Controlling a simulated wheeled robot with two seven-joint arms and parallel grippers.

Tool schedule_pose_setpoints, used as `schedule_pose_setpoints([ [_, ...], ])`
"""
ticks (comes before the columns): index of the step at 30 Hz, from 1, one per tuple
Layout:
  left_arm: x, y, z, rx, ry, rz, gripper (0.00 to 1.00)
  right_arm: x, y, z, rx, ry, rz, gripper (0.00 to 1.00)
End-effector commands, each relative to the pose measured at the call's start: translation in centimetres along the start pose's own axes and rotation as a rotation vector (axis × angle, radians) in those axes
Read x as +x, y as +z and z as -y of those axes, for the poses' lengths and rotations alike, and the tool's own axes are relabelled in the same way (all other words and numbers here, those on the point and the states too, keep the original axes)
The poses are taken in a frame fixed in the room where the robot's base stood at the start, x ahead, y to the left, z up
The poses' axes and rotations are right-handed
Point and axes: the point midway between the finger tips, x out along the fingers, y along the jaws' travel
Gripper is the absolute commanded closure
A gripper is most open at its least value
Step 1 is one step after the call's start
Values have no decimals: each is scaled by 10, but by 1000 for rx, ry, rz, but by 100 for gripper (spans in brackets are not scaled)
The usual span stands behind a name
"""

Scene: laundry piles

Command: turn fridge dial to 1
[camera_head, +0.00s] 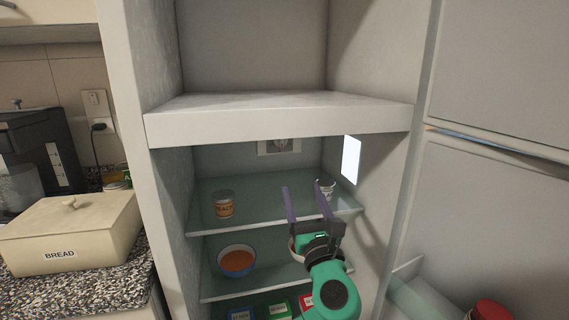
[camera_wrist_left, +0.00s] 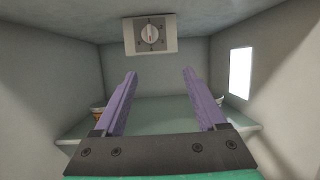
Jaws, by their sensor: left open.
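The fridge dial (camera_wrist_left: 150,36) is a round white knob on a light panel high on the fridge's back wall. In the head view the dial (camera_head: 280,145) is partly hidden by the freezer shelf edge above it. Its pointer looks near vertical in the left wrist view, but the numbers are too small to read. My left gripper (camera_head: 307,189) is open and empty, with purple fingers, inside the fridge at the upper glass shelf. In the left wrist view the left gripper (camera_wrist_left: 158,74) sits below the dial, apart from it. My right gripper is not in view.
A jar (camera_head: 223,204) and a white cup (camera_head: 325,188) stand on the upper glass shelf (camera_head: 262,190). An orange-filled bowl (camera_head: 237,261) is below. The fridge door (camera_head: 480,200) is open at right. A bread box (camera_head: 70,232) stands on the left counter.

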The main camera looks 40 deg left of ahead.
Motion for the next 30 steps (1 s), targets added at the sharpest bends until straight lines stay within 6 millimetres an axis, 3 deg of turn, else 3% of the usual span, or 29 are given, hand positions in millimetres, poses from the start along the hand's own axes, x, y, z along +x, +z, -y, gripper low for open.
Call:
schedule_pose_setpoints([
  [2, -2, 22, -11, 23, 37, 46, 26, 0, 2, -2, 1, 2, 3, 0],
  [5, 6, 27, -14, 34, 48, 56, 26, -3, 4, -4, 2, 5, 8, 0],
  [18, 116, 33, -18, 33, 46, 52, 26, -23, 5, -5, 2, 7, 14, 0],
  [21, 132, 33, -18, 32, 44, 52, 26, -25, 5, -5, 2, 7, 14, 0],
  [30, 142, 30, -19, 31, 43, 49, 26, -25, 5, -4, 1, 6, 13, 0],
])
